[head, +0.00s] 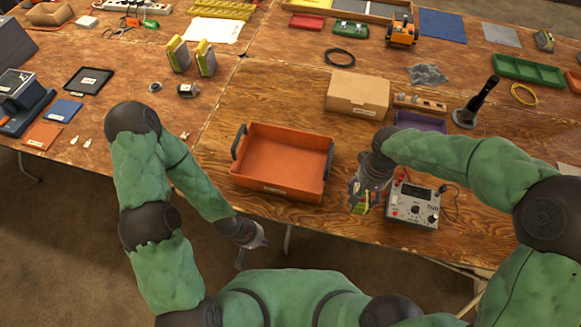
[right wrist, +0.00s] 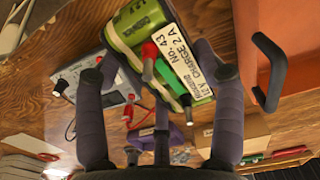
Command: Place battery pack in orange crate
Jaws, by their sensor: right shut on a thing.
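The green battery pack (right wrist: 128,38) has a white label, and red and black parts show on its face. My right gripper (right wrist: 158,85) is shut on it, one finger at each side. In the head view the right gripper (head: 362,192) holds the pack (head: 361,207) low, just right of the orange crate (head: 285,188). The crate is open-topped with dark side handles, and its visible floor looks empty. Its orange wall also shows in the right wrist view (right wrist: 264,30). My left gripper (head: 251,246) is open and empty beyond the table's front edge, below the crate.
A grey meter (head: 413,206) with dials and leads stands just right of the right gripper. A cardboard box (head: 357,92), a purple tray (head: 418,121) and a black handheld tool on a stand (head: 474,105) are behind. Table left of the crate is mostly clear.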

